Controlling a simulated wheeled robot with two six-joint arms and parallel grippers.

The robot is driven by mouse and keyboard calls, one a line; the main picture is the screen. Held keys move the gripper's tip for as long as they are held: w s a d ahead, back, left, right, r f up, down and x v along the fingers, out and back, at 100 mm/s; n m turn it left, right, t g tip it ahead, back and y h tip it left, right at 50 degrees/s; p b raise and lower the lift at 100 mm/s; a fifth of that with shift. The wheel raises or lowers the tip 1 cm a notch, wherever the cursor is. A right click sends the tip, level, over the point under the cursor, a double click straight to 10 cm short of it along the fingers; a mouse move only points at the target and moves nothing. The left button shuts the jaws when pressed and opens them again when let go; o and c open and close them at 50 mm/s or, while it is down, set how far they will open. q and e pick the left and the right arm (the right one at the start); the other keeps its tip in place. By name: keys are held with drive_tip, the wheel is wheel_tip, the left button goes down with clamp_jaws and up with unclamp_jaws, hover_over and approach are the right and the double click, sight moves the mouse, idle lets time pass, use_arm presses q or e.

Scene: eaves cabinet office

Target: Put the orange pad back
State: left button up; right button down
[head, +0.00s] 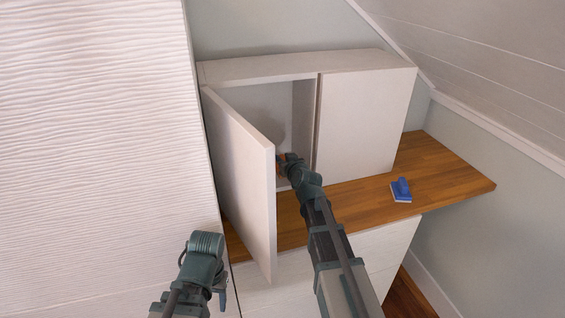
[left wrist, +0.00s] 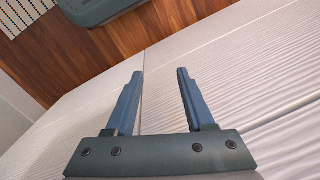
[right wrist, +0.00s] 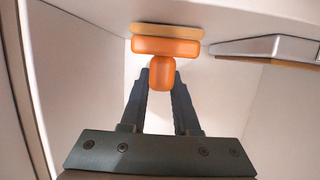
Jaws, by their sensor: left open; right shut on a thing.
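The orange pad (right wrist: 165,47) has a knob handle and a tan layer on its far side. My right gripper (right wrist: 163,88) is shut on the knob inside the open cabinet. The tan layer is at or very near a white inner surface; I cannot tell whether it touches. In the head view only a bit of the orange pad (head: 281,158) shows beside my right gripper (head: 285,163), whose arm hides the rest. My left gripper (left wrist: 160,75) is open and empty, low in front of the cabinet; it also shows in the head view (head: 222,298).
The cabinet door (head: 240,180) stands open on the left, close to my right arm. A grey tool with a wooden edge (right wrist: 268,46) lies right of the pad. A blue-handled pad (head: 401,190) sits on the wooden counter (head: 450,180). The cabinet's right door (head: 365,120) is shut.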

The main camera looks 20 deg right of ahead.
drive_tip(key=shift+f, duration=0.1)
drive_tip(key=c, duration=0.7)
unclamp_jaws()
drive_tip(key=shift+o, duration=0.2)
drive_tip(key=shift+r, duration=0.2)
drive_tip(key=p+v, duration=0.3)
drive_tip(key=v, duration=0.9)
drive_tip(key=shift+p, duration=0.3)
drive_tip(key=shift+s+f, duration=0.1)
